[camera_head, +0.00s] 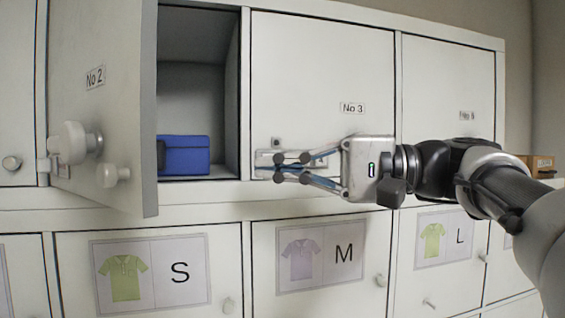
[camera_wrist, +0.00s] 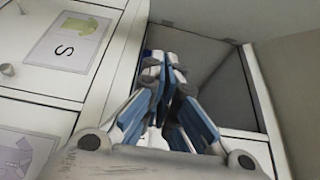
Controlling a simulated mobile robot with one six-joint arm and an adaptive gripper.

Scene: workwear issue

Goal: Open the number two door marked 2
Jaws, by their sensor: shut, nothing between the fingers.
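The door marked No 2 (camera_head: 100,110) stands wide open, swung out to the left on its hinge side. It carries a large round white knob (camera_head: 78,142) and a smaller knob (camera_head: 112,176). The compartment behind it (camera_head: 195,100) is open to view and holds a blue box (camera_head: 184,155) on its floor. My gripper (camera_head: 265,166) is shut and empty, pointing left in front of the lower part of the No 3 door (camera_head: 320,70), right of the opening. In the wrist view its closed fingers (camera_wrist: 165,75) show before a grey recess.
The No 3 door and the door right of it (camera_head: 447,80) are shut. Lower doors with shirt pictures marked S (camera_head: 150,275), M (camera_head: 322,255) and L (camera_head: 445,238) are shut, with small protruding knobs. The open door's free edge juts forward.

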